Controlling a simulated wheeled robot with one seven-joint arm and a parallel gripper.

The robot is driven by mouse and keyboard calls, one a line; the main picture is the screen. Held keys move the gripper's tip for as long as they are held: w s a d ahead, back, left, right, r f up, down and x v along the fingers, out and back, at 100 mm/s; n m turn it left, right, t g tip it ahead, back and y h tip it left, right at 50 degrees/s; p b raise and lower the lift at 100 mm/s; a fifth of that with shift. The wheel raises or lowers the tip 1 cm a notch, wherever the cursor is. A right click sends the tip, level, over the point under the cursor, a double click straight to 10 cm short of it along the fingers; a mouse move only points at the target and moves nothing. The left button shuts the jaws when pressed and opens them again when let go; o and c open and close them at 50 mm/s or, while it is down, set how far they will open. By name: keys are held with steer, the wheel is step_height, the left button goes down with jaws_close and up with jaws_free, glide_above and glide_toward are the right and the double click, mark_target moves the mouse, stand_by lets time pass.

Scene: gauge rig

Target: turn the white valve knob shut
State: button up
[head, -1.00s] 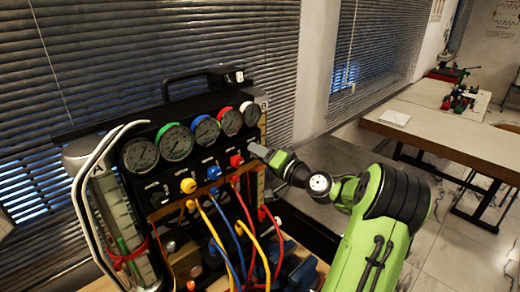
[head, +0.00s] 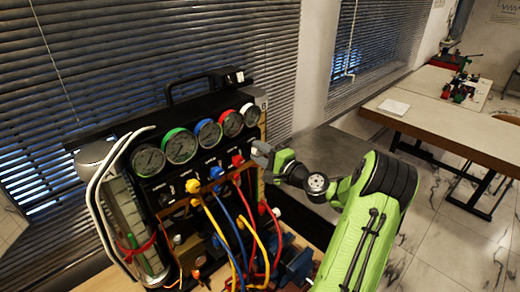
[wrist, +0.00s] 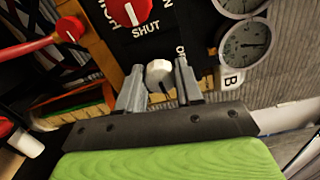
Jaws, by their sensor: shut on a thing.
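The white valve knob (wrist: 158,72) sits between the two fingers of my gripper (wrist: 158,80) in the wrist view. The fingers are shut on its sides. Lettering on the black panel beside it is partly hidden by the right finger. In the head view my gripper (head: 262,152) reaches the right edge of the black gauge panel (head: 152,190), just below the rightmost gauge; the knob itself is hidden or too small to make out there.
A red knob (wrist: 130,10) marked SHUT is close by in the wrist view. Several round gauges (head: 180,146) line the panel top. Yellow, blue and red hoses (head: 222,235) hang in front. A grey surface (head: 330,150) lies behind my arm; a wooden table (head: 440,120) stands farther right.

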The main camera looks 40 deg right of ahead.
stand_by(0.6)
steer(key=o, duration=1)
steer(key=shift+o, duration=0.2)
steer(key=s+b, duration=0.3)
steer(key=s, duration=1.2)
steer(key=shift+s+d, duration=0.25)
steer(key=shift+s, duration=0.15)
